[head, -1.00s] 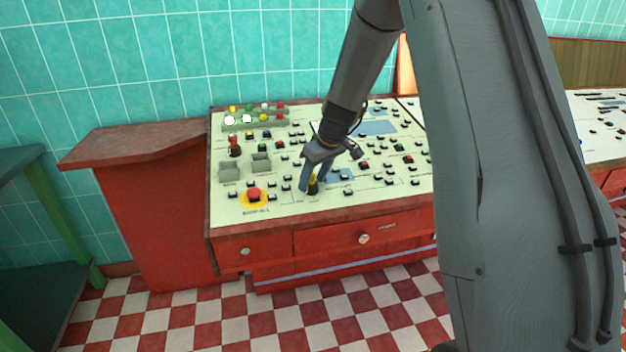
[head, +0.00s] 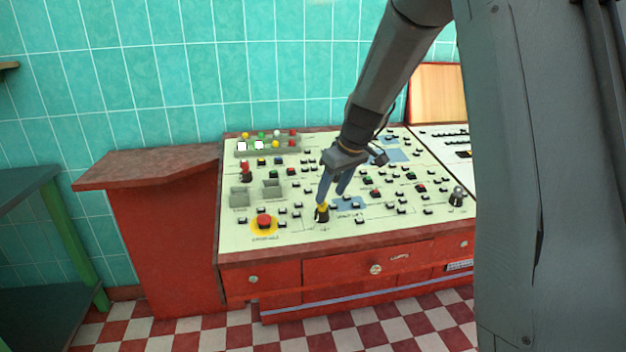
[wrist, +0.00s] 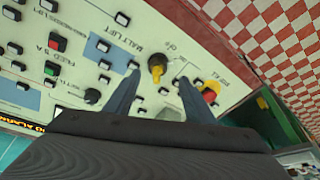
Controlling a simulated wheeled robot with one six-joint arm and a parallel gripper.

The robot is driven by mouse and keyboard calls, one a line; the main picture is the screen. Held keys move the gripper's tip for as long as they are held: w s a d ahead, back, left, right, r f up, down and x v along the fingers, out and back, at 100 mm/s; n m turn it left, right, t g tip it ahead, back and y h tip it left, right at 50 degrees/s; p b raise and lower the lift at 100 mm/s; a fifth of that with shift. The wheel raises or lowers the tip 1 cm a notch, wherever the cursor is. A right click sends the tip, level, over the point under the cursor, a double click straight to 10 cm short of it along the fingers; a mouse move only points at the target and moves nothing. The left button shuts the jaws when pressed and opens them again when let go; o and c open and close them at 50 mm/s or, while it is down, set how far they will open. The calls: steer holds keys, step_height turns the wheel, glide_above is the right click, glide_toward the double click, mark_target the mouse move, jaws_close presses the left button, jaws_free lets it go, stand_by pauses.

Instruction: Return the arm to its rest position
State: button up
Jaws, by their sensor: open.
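My arm (head: 385,75) reaches down from the upper right in the head view, over a sloping control panel (head: 300,228). My gripper (head: 333,192) is open, its two blue fingers just above the panel face. A black and yellow knob (head: 321,213) stands by the fingertips. In the wrist view the fingers of my gripper (wrist: 155,92) are spread apart, and the yellow and black knob (wrist: 157,68) shows between and beyond their tips. Nothing is held between the fingers. I cannot tell whether a finger touches the knob.
A red mushroom button (head: 264,221) on a yellow disc sits left of the knob. Several small buttons and a red-topped lever (head: 246,170) crowd the panel. A red side counter (head: 150,172) and a green table (head: 30,180) stand left. Checkered floor (head: 190,325) lies in front.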

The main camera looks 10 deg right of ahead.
steer(key=s+a+f+m+g+h, duration=0.1)
steer(key=s+f+m, duration=0.1)
steer(key=s, duration=1.4)
steer(key=s+a+f+m+g+h, duration=0.1)
steer(key=s+f+m+g, duration=0.1)
steer(key=s, duration=1.3)
steer(key=shift+s+f+m+g, duration=0.3)
steer(key=shift+s+f+m, duration=0.1)
steer(key=shift+f+m, duration=0.3)
